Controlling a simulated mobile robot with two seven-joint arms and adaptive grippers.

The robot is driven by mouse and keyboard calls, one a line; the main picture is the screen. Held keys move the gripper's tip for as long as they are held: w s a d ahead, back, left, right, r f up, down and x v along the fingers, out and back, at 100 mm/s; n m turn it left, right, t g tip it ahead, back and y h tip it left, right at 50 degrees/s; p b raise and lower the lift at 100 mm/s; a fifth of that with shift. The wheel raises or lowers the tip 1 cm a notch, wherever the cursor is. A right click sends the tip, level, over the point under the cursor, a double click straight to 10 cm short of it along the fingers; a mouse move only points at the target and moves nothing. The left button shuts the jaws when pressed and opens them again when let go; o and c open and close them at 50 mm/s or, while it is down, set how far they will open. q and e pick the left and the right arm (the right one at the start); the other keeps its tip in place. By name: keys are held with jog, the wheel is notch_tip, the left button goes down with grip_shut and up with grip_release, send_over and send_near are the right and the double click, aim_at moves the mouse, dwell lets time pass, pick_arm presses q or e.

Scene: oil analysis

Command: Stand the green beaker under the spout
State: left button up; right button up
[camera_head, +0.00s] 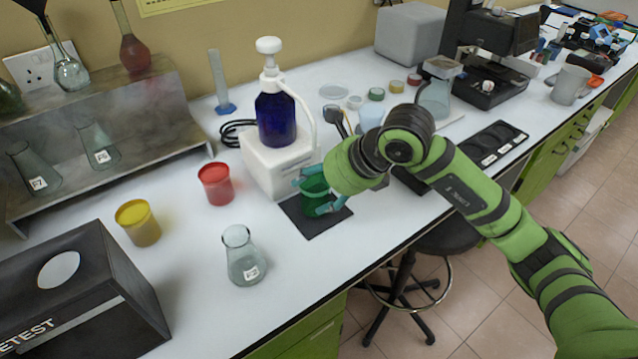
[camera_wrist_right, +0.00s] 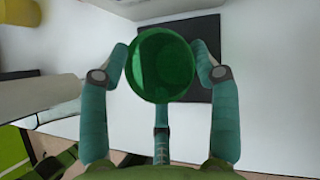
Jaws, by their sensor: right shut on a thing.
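The green beaker (camera_head: 316,190) is in the fingers of my right gripper (camera_head: 312,196), over the dark square mat (camera_head: 300,222) in front of the dispenser. In the right wrist view the green beaker (camera_wrist_right: 162,62) shows from above, with fingers (camera_wrist_right: 162,75) on both sides and a third below it. The dispenser has a white base (camera_head: 272,168), a blue bottle (camera_head: 276,118) and a white spout tube (camera_head: 308,105) that curves down near the beaker. Whether the beaker touches the mat (camera_wrist_right: 205,90) I cannot tell. My left gripper is not in view.
A red beaker (camera_head: 216,184), a yellow beaker (camera_head: 138,222) and a clear flask (camera_head: 244,256) stand left of the mat. A black box (camera_head: 85,300) is at the front left. The bench's front edge runs close to the mat.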

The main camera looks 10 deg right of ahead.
jog(key=shift+f, duration=0.25)
jog(key=shift+f+b, duration=0.15)
jog(key=shift+b, duration=0.15)
jog(key=o, duration=1.2)
jog(key=shift+r, duration=0.2)
jog(key=shift+r+p, duration=0.2)
jog(key=shift+p, duration=0.2)
jog(key=b+v, duration=0.1)
jog(key=v, duration=1)
jog(key=shift+s+d+r, duration=0.2)
jog(key=shift+s+r, duration=0.05)
jog(key=shift+r, duration=0.05)
